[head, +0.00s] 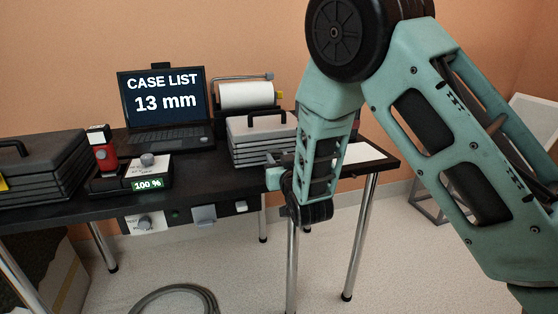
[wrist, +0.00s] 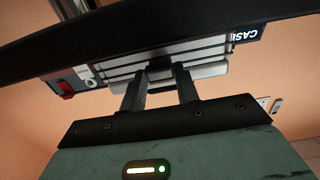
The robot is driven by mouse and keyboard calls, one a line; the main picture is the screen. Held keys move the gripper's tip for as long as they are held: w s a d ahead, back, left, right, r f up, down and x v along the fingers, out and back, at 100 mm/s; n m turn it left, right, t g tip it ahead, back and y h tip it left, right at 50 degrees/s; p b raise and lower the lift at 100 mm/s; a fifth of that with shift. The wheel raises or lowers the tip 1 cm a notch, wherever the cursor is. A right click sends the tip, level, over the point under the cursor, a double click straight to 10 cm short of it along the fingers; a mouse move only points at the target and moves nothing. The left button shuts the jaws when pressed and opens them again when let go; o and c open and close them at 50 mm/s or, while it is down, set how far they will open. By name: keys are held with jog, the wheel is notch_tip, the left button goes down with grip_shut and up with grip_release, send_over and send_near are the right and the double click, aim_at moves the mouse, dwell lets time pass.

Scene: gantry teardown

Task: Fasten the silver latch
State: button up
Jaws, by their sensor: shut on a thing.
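The silver case (head: 255,145) stands at the right part of the black table, with a dark handle on its lid. In the wrist view its ribbed light grey side (wrist: 120,68) runs across behind my fingertips. My gripper (head: 281,160) is at the front of the case, low down. In the wrist view my gripper (wrist: 160,72) has its two dark fingers a little apart, with a small dark block (wrist: 160,66) between the tips. It looks shut on this block, which seems to be the latch. The fingers hide part of it, and I cannot tell the latch's position.
A laptop (head: 163,105) reads "CASE LIST 13 mm". A dark case (head: 45,165) stands at the left, beside a red device (head: 104,155) and a box showing 100 % (head: 146,185). A paper roll (head: 246,95) is behind the silver case. A hose (head: 175,298) lies on the floor.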

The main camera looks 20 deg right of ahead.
aim_at(276, 151)
jog(key=shift+r, duration=0.15)
